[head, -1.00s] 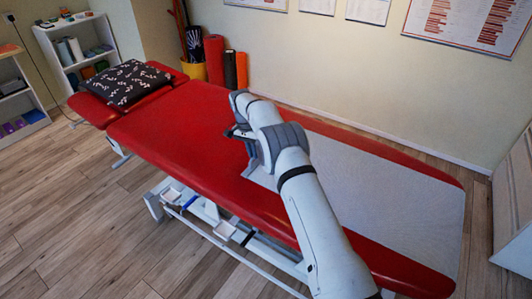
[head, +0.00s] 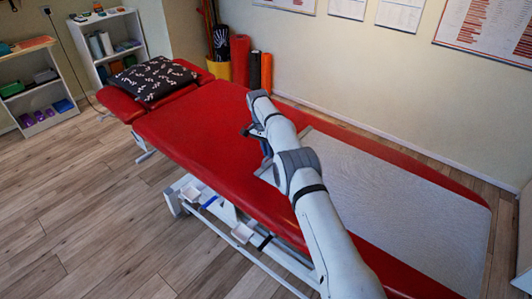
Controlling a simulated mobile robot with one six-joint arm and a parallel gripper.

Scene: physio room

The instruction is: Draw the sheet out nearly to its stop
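The pale grey-white sheet (head: 410,205) lies flat over the right-hand part of the red treatment table (head: 195,125). It reaches from the table's right end to about the table's middle. Its leading edge runs across the table close to my gripper and is partly hidden by my arm. My gripper (head: 262,150) is low over the table at that edge, mostly hidden behind my wrist. I cannot see its fingertips clearly, or whether they hold the sheet.
A black patterned pillow (head: 153,78) lies at the table's far left end. The red surface between pillow and gripper is bare. The white table frame (head: 225,215) stands below. Shelves (head: 108,45) and upright rolls (head: 240,60) stand behind. Wooden floor at left is clear.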

